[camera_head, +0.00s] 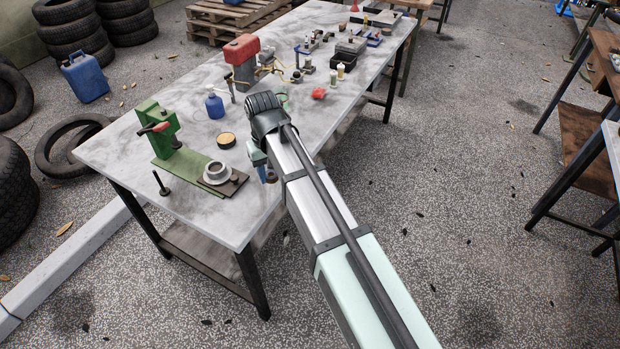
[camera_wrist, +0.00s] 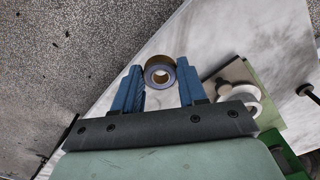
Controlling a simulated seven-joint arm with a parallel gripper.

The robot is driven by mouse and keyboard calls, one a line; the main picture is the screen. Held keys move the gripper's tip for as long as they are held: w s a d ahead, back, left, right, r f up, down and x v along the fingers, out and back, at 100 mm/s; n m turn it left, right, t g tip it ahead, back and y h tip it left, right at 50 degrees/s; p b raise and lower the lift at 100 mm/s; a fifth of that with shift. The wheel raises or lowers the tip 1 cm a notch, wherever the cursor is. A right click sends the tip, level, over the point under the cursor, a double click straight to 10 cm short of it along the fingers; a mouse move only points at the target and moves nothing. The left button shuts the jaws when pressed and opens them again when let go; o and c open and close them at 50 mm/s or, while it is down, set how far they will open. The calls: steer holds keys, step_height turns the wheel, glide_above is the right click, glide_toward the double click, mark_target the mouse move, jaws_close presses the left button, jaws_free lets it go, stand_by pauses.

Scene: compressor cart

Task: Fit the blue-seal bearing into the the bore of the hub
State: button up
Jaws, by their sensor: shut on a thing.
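In the wrist view my gripper (camera_wrist: 162,90) has its two blue fingers closed on a ring-shaped bearing (camera_wrist: 160,61), one finger at each side. The bearing has a brownish rim and a grey-blue ring face around an open centre. In the head view my gripper (camera_head: 264,166) is over the table's near right edge, and the bearing cannot be made out there. The hub (camera_head: 217,171), a pale grey ring, sits on a dark plate to the left of my gripper. In the wrist view the hub (camera_wrist: 252,108) is partly hidden at the right, apart from the bearing.
A green press-like fixture (camera_head: 158,128) stands behind the hub, with a dark upright peg (camera_head: 161,184) to the left. A red-topped machine (camera_head: 242,62) stands farther back.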

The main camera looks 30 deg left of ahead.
steer(key=s+a+r+n, duration=0.1)
steer(key=s+a+r, duration=0.15)
steer(key=a, duration=0.35)
steer(key=s+a+r+n, duration=0.1)
steer(key=s+a+r, duration=0.15)
steer(key=a, duration=0.35)
steer(key=r, duration=0.2)
glide_above(217, 170)
steer(key=shift+a+f+m, duration=0.1)
steer(key=shift+f+m, duration=0.1)
steer(key=shift+m, duration=0.2)
steer(key=shift+f, duration=0.2)
steer(key=shift+f, duration=2.75)
steer(key=shift+f, duration=0.45)
steer(key=shift+r, duration=0.2)
steer(key=shift+f, duration=0.55)
stand_by(0.9)
